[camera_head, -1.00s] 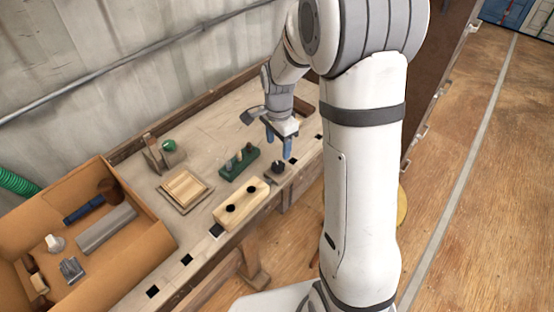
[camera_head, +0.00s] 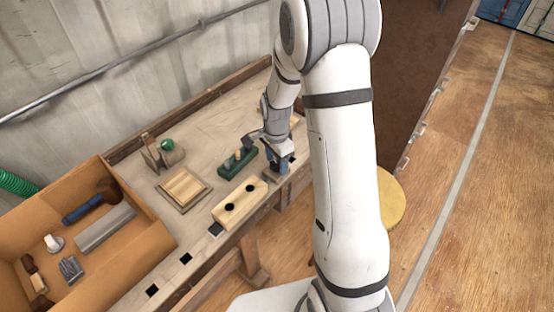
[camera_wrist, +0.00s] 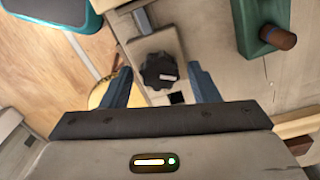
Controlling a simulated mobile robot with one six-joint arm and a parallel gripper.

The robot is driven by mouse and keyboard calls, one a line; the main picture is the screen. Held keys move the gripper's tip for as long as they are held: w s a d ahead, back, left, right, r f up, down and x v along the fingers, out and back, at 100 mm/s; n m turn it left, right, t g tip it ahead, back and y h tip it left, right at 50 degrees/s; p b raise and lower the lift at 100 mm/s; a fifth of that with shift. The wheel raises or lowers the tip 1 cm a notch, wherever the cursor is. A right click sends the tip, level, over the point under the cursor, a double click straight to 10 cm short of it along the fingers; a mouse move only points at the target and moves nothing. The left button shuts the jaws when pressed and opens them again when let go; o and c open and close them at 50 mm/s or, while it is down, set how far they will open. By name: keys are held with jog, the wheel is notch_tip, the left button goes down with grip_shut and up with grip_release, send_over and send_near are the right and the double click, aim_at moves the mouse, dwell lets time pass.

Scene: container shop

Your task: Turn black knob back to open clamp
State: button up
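The black knob (camera_wrist: 160,72) is in the wrist view, round and ridged with a white mark on its face. It sits on a grey-beige clamp plate (camera_wrist: 153,44) at the bench edge. My gripper (camera_wrist: 161,68) is open, with one blue finger on each side of the knob. A gap shows between the knob and each finger, so I see no contact. In the head view my gripper (camera_head: 279,160) is low over the bench's front edge, and it hides the knob there.
A green block with pegs (camera_head: 238,164) stands close left of my gripper. A light wooden block with two black holes (camera_head: 240,203) lies nearer along the bench. A wooden tray (camera_head: 184,188) and an orange-brown box (camera_head: 146,222) are further left. A yellow round stool top (camera_head: 392,200) stands beside the bench.

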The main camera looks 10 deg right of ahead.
jog(key=c, duration=0.9)
jog(key=shift+o, duration=0.2)
jog(key=shift+n, duration=0.3)
jog(key=n+b, duration=0.2)
jog(key=n, duration=0.2)
jog(key=shift+n, duration=0.3)
jog(key=n+b, duration=0.1)
jog(key=n, duration=0.4)
jog(key=shift+n, duration=0.3)
jog(key=n+b, duration=0.1)
jog(key=n, duration=0.5)
jog(key=n+b, duration=0.1)
jog(key=n, duration=0.5)
jog(key=shift+r, duration=0.1)
jog(key=shift+w+n, duration=0.1)
jog(key=shift+n, duration=0.3)
